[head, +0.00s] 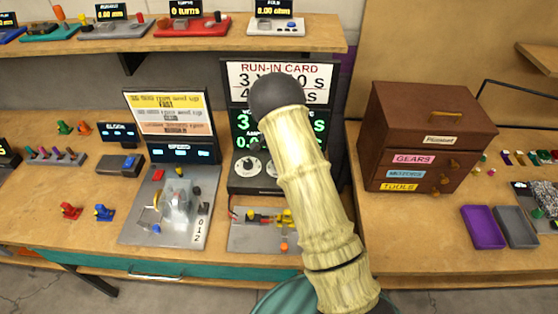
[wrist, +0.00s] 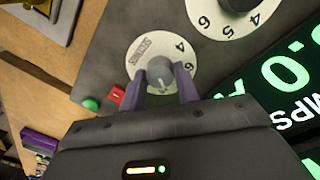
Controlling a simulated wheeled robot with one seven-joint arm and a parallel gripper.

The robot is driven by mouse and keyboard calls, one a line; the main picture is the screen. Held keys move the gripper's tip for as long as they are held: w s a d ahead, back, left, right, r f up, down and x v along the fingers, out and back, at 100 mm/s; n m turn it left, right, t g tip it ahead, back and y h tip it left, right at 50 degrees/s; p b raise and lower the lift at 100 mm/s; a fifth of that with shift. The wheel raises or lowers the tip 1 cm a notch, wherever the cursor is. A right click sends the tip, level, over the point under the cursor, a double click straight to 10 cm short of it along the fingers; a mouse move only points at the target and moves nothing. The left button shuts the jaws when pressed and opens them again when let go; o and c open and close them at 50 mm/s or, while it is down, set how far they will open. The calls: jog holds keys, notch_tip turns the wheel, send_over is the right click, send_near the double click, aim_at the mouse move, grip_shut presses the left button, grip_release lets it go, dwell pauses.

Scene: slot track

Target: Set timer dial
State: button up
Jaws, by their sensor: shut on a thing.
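In the wrist view, the timer dial (wrist: 160,75) is a grey knob on a white disc with numbers, 4 and 6 among them, and small upside-down print that looks like MINUTES. My gripper (wrist: 167,88) has its purple fingers on both sides of this knob and is shut on it. The exact setting of the knob is hard to read. In the head view, my arm hides my gripper and part of the dark panel (head: 240,185). A white dial (head: 248,167) shows left of my arm. The run-in card (head: 240,72) is partly covered.
A second numbered dial (wrist: 235,12) sits close to my fingers, with a red button (wrist: 116,96) and a green button (wrist: 90,104) on the other side. A green digit display (wrist: 285,80) is at right. A brown drawer cabinet (head: 425,135) stands right of my arm.

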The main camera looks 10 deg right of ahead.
jog(key=shift+w+r+m, duration=0.1)
jog(key=shift+m, duration=1.6)
jog(key=o, duration=1)
jog(key=shift+c, duration=0.2)
notch_tip(320, 180, up, 17)
jog(key=b, duration=0.2)
jog(key=shift+w+r, duration=0.15)
jog(key=shift+w, duration=0.3)
jog(key=shift+a, duration=0.1)
